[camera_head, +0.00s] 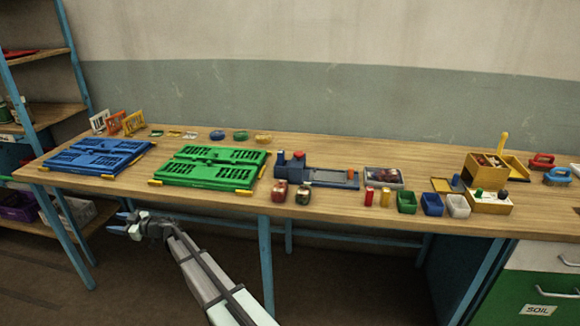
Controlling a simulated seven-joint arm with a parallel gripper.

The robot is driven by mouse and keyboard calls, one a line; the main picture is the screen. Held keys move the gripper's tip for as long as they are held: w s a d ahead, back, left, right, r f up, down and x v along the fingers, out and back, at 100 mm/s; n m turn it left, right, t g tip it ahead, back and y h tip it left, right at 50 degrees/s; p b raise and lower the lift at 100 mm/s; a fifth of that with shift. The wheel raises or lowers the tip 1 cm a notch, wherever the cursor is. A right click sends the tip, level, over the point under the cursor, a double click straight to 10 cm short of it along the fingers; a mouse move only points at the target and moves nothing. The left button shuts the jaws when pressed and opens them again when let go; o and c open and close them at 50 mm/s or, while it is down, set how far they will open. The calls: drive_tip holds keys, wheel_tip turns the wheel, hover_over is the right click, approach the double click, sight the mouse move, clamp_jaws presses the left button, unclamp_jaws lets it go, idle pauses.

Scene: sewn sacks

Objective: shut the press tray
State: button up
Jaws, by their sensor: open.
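My gripper (119,225) is open and empty, in front of and below the bench's front edge at the left. It is well to the left of the press and touches nothing that I can see.
A green panel (211,166) and a blue panel (97,156) lie left of the press. The floor before the bench is clear.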

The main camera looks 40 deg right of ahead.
drive_tip(key=w+d+r+m+t+h, duration=0.35)
drive_tip(key=d+r+m+h, duration=0.2)
drive_tip(key=d+r, duration=0.4)
drive_tip(key=w+d+r+m+t+h, duration=0.35)
drive_tip(key=d+r+m+h, duration=0.2)
drive_tip(key=d+r, duration=0.4)
drive_tip(key=s+d+r+m+h, duration=0.1)
drive_tip(key=d+r+m+h, duration=0.1)
drive_tip(key=d, duration=0.3)
drive_tip(key=s+d+r+m+h, duration=0.1)
drive_tip(key=d+r+m+h, duration=0.15)
drive_tip(key=d, duration=0.25)
drive_tip(key=s+d+m+g+h, duration=0.3)
drive_tip(key=s+d+g, duration=0.1)
drive_tip(key=d, duration=0.8)
drive_tip(key=s+d+m+g+h, duration=0.2)
drive_tip(key=s+d+g+h, duration=0.1)
drive_tip(key=d, duration=0.9)
drive_tip(key=m+g+y, duration=0.2)
drive_tip(key=g+y, duration=0.3)
drive_tip(key=g, duration=0.5)
approach(352, 168)
drive_tip(key=shift+h, duration=0.25)
drive_tip(key=x, duration=1)
drive_tip(key=shift+a+f, duration=0.1)
drive_tip(key=shift+a, duration=0.25)
